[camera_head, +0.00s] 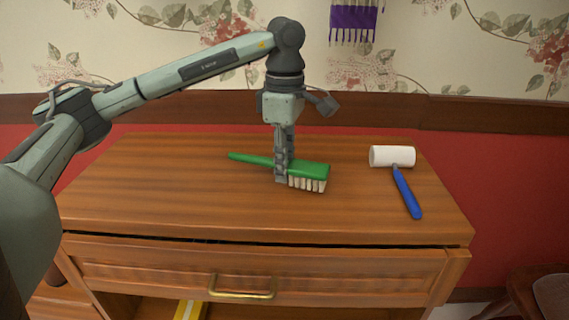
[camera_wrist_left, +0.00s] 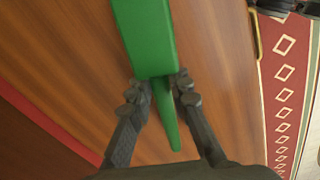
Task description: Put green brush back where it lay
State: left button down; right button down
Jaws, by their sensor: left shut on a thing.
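The green brush (camera_head: 313,170) has a green handle to the left and a block head with pale bristles facing down at the right. It is at the middle of the wooden dresser top (camera_head: 180,200). My left gripper (camera_head: 283,178) is shut on the brush where handle and head meet. I cannot tell whether the bristles touch the wood. In the left wrist view the green brush (camera_wrist_left: 145,35) runs between the two fingers (camera_wrist_left: 158,100), its head toward the top and its handle toward me. My right gripper is not in view.
A paint roller with a white sleeve (camera_head: 392,156) and blue handle (camera_head: 407,193) lies on the right of the top. The drawer below has a brass handle (camera_head: 242,288). The wall (camera_head: 480,170) closes off the back. The left and front of the top are clear.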

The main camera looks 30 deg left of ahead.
pick_arm(q)
jog(key=shift+f+b, duration=0.35)
jog(key=shift+f, duration=0.15)
jog(key=c, duration=1.3)
grip_release()
